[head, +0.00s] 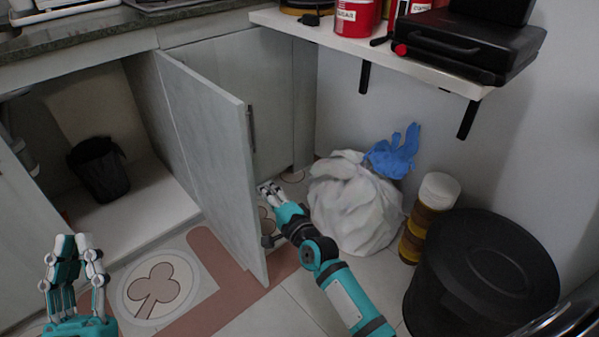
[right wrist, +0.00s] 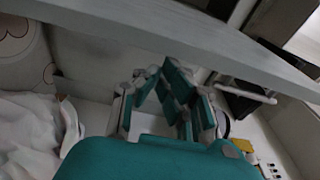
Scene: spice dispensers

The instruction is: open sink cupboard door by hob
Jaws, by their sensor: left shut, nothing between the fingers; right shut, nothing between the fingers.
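The grey cupboard door (head: 212,150) stands swung out from the cupboard under the counter in the head view. Its bar handle (head: 251,127) is on the side facing right. The cupboard interior (head: 160,200) shows to the left of the door. My right gripper (head: 268,188) is shut and empty, beside the handle side of the door and below the handle. In the right wrist view the fingers (right wrist: 165,75) are close to the door's edge (right wrist: 150,32); contact cannot be told. My left gripper (head: 76,240) is shut and empty at the lower left.
A dark bin (head: 98,170) stands inside the cupboard. A shelf (head: 380,48) juts out above. Tiled floor lies in front.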

